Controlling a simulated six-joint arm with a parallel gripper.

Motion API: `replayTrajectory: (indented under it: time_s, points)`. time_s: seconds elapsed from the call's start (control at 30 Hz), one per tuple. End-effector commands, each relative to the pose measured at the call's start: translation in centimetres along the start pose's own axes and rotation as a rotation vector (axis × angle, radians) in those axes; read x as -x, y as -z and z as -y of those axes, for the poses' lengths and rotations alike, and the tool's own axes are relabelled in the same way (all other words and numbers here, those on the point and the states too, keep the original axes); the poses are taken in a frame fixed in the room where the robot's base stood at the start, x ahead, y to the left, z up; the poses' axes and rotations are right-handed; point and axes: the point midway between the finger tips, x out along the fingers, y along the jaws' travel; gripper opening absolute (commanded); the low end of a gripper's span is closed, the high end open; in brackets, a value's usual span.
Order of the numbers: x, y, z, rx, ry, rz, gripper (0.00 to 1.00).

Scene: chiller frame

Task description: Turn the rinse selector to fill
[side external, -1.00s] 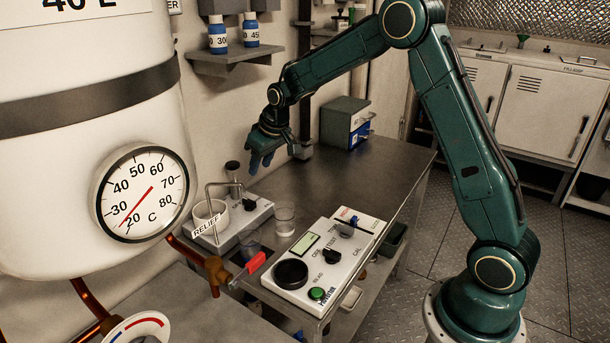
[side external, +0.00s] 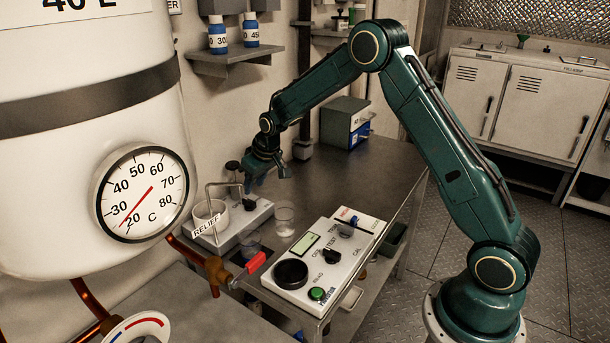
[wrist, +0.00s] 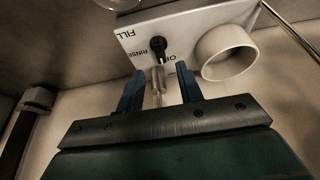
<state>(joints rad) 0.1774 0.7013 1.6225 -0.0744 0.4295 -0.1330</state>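The black rinse selector knob (wrist: 158,46) is on the white face of the rinse unit (wrist: 190,28), with FILL, RINSE and partly hidden OFF lettering around it. In the side view, the knob (side external: 249,204) is on the rinse unit (side external: 262,211) beside the white bowl. My gripper (wrist: 160,82) has its two blue fingers apart, with the knob ahead of the gap between them and not touched. A thin pale upright piece shows between the fingers. In the side view, my gripper (side external: 268,180) hangs above the unit. I cannot tell exactly where the knob points.
A white bowl (wrist: 229,53) stands close to the knob, with a thin spout (side external: 208,192) over it in the side view. A clear cup (side external: 284,219) stands beside the unit. A tester box (side external: 318,268) is nearer the camera. The bench behind is mostly clear.

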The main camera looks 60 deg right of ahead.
Motion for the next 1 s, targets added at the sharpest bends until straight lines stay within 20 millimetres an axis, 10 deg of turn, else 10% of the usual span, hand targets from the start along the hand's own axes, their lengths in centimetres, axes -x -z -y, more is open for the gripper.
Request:
replayTrajectory:
  time_s: [0.4, 1.0]
  points:
    - [-5.3, -0.1, 0.0, 0.000, 0.000, 0.001, 0.36]
    - [-6.5, 0.0, 0.0, 0.000, 0.000, 0.000, 0.27]
